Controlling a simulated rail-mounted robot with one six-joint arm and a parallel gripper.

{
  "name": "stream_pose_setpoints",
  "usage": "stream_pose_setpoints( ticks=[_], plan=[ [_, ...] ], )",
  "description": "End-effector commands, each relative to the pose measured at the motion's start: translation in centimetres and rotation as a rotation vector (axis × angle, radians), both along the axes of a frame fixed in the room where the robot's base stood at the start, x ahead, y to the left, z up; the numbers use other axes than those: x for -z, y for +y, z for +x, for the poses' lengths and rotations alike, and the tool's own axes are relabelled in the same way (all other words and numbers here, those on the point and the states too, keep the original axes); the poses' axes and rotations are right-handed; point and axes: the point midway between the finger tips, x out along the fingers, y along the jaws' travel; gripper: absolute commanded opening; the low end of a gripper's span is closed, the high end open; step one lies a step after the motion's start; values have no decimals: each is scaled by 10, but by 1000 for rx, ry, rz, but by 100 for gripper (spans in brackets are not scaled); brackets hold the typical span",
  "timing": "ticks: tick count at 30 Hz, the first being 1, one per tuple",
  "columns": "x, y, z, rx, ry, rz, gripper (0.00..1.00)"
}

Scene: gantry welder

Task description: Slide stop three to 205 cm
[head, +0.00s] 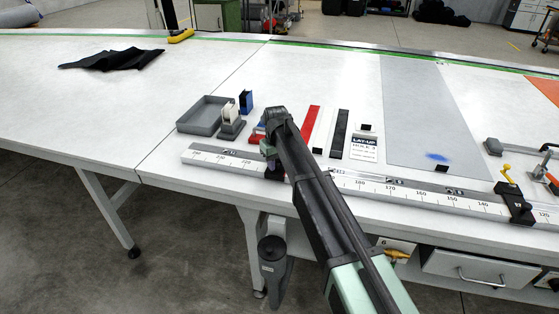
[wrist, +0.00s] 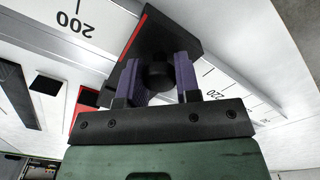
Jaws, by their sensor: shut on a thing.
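A black stop (wrist: 185,35) with a red edge line and a dark round knob (wrist: 156,76) sits on the white rail scale (wrist: 105,22). My gripper (wrist: 157,68) has its two purple fingers shut on the knob. The stop covers the scale between the printed 200 and 220, so its exact reading is hidden. In the head view my gripper (head: 268,150) is over the scale (head: 222,159), right of the 220 mark, and my arm covers much of the stop. Another black stop with a yellow knob (head: 515,205) sits near 130 on the right. I cannot read any stop number.
Behind the scale are a grey tray (head: 203,115), a small holder with white and blue pieces (head: 232,122), a red strip (head: 310,125), a black strip (head: 339,132) and a label card (head: 364,147). A grey sheet (head: 420,110) lies further right. The left table is mostly clear.

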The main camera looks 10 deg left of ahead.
Motion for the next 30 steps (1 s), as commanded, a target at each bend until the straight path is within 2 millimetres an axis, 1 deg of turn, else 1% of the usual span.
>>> stream_pose_setpoints(
  ticks=[2, 3, 7, 8, 15, 17, 19, 23, 30],
  plan=[
    [0, 0, 0, -1, 0, 0, 0],
    [0, 0, 1, -1, 0, 0, 34],
    [0, 1, 1, -1, -1, 1, 54],
    [0, 1, 1, -1, -1, 1, 56],
    [0, 0, 1, 0, -1, 1, 56],
    [-3, 0, 1, 0, -1, 1, 56],
    [-10, 1, 1, 0, -1, 1, 56],
    [-34, 1, 1, 0, -1, 1, 56],
    [-94, 1, 1, -1, -1, 1, 56]
  ],
)
